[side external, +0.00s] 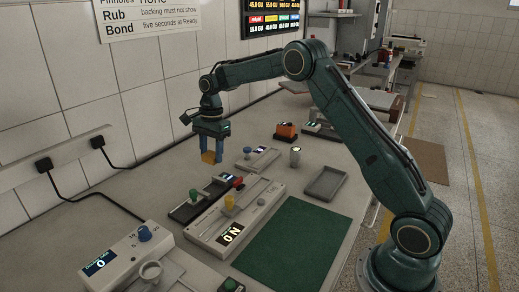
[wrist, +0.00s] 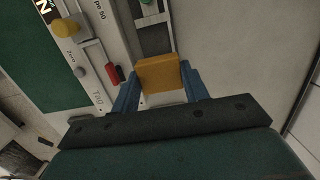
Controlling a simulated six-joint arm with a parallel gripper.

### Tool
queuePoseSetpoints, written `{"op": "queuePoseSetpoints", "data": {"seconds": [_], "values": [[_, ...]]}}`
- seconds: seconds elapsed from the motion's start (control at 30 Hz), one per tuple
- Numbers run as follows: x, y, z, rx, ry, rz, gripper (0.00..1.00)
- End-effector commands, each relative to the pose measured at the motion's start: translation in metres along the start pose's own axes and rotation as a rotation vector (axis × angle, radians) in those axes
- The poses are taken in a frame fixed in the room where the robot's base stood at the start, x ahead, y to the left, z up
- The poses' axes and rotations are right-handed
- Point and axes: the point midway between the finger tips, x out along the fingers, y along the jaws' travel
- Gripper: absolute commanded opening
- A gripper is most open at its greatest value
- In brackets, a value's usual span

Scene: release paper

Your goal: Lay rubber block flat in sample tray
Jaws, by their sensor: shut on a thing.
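The rubber block, a yellow-ochre block (side external: 208,157), is held between the blue fingers of my gripper (side external: 207,152), raised above the bench. In the wrist view the block (wrist: 160,74) sits between the two fingers (wrist: 160,82), which are shut on it. The sample tray, a shallow grey tray (side external: 325,184), lies on the bench to the right of my gripper and appears empty. The tray cannot be made out in the wrist view.
A long device with coloured knobs (side external: 222,232) and a dark-topped one (side external: 190,211) lie below the gripper. A green mat (side external: 295,243) lies in front of the tray. An orange object (side external: 286,130) and a small cup (side external: 295,155) stand behind it. Wall cables run at left.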

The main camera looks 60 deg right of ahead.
Motion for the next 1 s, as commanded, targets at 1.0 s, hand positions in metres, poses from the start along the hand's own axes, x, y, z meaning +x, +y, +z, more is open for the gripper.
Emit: {"op": "queuePoseSetpoints", "data": {"seconds": [1.0], "values": [[-0.101,0.214,-0.191,0.035,0.008,-0.005,0.22]]}}
